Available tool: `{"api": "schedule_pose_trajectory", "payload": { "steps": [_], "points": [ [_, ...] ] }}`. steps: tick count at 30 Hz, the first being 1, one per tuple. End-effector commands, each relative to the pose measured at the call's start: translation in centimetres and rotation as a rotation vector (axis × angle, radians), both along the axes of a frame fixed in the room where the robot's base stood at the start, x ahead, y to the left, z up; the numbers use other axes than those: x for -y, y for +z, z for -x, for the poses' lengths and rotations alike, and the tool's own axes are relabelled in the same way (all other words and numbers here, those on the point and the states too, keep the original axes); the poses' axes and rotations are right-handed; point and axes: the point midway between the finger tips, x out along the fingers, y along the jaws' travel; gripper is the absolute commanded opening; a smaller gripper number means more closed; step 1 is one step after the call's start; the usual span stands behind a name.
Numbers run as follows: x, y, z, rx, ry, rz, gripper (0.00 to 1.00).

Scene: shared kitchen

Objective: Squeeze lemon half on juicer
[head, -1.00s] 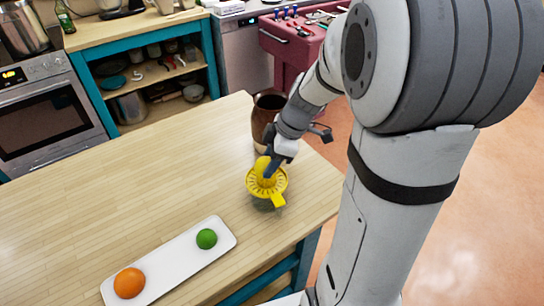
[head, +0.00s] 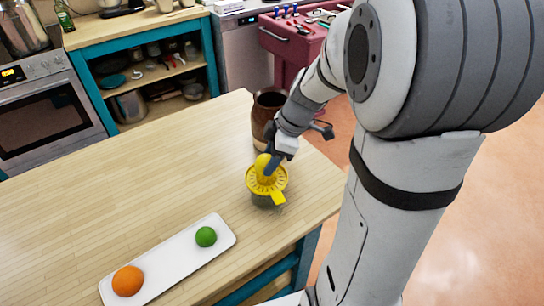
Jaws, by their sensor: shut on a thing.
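The yellow juicer (head: 278,189) stands on the wooden table near its right end, with its spout or handle toward the front right. My gripper (head: 268,166) is right over the juicer's middle, pointing down. It is shut on the yellow lemon half (head: 261,162), which sits at the juicer's centre. The lemon's underside and the juicer's cone are hidden, so I cannot tell how firmly they touch.
A brown jug (head: 267,108) stands just behind my gripper. A white tray (head: 175,255) at the front holds an orange (head: 128,281) and a green lime (head: 206,237). The left part of the wooden table (head: 120,195) is clear.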

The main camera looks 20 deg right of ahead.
Motion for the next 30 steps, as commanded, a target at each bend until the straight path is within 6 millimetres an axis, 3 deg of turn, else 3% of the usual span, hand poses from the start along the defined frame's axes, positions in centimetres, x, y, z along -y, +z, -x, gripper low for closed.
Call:
{"api": "schedule_pose_trajectory", "payload": {
  "steps": [30],
  "points": [
    [0.0,-1.5,0.0,0.0,-0.001,0.0,0.26]
  ]
}}
